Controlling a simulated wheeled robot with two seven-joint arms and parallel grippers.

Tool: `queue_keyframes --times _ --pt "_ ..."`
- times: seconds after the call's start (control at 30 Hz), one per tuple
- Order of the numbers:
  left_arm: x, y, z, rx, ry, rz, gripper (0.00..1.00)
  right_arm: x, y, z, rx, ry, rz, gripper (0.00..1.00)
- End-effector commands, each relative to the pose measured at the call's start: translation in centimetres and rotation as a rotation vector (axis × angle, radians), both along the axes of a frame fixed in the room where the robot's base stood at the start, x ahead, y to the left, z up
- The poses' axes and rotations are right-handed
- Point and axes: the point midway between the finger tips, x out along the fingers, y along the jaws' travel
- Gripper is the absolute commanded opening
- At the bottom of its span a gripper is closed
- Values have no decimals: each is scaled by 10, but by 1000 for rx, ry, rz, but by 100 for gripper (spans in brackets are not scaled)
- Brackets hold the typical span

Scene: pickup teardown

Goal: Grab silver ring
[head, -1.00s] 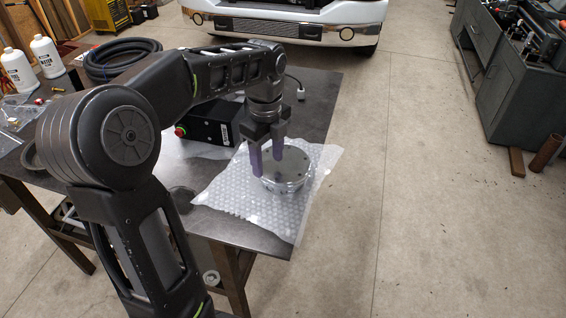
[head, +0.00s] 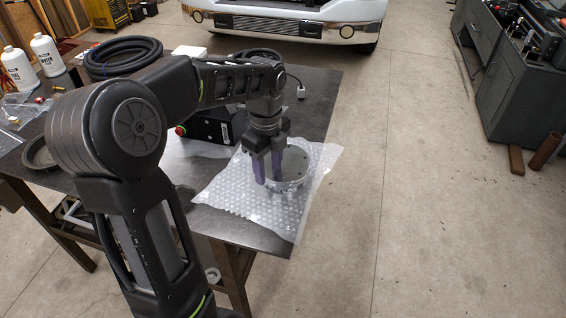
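The silver ring (head: 298,165) is a round metal piece. It lies flat on a sheet of bubble wrap (head: 233,195) near the table's right front corner. My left gripper (head: 269,180) points down at the ring's left side, with its two purple fingers apart. The right finger overlaps the ring's left edge in the picture; the left finger is over the bubble wrap. I cannot tell whether either finger touches the ring. The fingers hide part of the ring's left side. My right gripper is not in view.
A black box with a red button (head: 208,126) stands behind the bubble wrap. A coiled black hose (head: 122,58) and white bottles (head: 47,55) are farther back left. A round dark dish (head: 38,152) is at the left. Open floor lies right of the table (head: 318,100).

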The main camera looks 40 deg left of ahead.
Motion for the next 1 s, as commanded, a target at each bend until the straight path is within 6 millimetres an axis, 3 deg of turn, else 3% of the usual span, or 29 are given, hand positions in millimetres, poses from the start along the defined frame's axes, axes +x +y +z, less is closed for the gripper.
queue_keyframes --times 0.5,1.0 --pt "0 0 0 0 0 0 0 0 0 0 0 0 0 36" --pt "0 0 0 0 -1 0 0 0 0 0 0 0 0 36"
